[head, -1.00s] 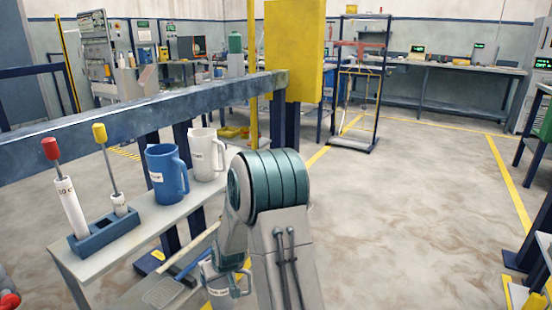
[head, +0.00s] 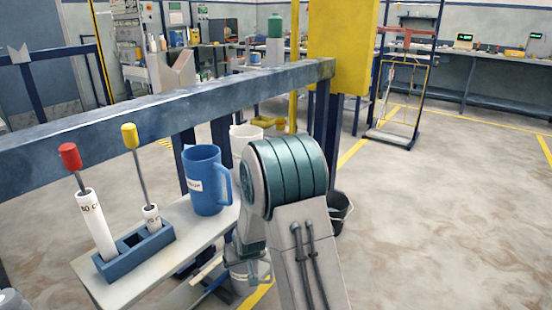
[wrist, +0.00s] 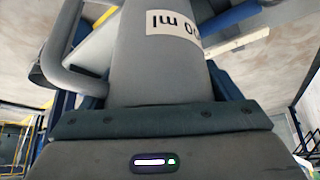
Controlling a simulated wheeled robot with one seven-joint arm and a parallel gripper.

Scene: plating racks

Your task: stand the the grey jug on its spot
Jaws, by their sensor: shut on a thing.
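The grey jug (wrist: 160,72) fills the top middle of the wrist view, with its handle on the left and a white "ml" label that reads upside down. My gripper (wrist: 155,122) is shut on it; the fingertips are not clearly seen. In the head view the jug (head: 243,280) shows low beside my forearm, below the shelf's top surface and partly hidden by my arm. No marked spot for it can be made out.
A grey shelf (head: 150,280) holds a blue jug (head: 205,180), a white jug (head: 246,132) partly behind my arm, and a blue holder (head: 135,254) with red- and yellow-topped tools. A blue beam (head: 180,105) runs above. A black bucket (head: 341,214) stands behind my arm. Floor at right is clear.

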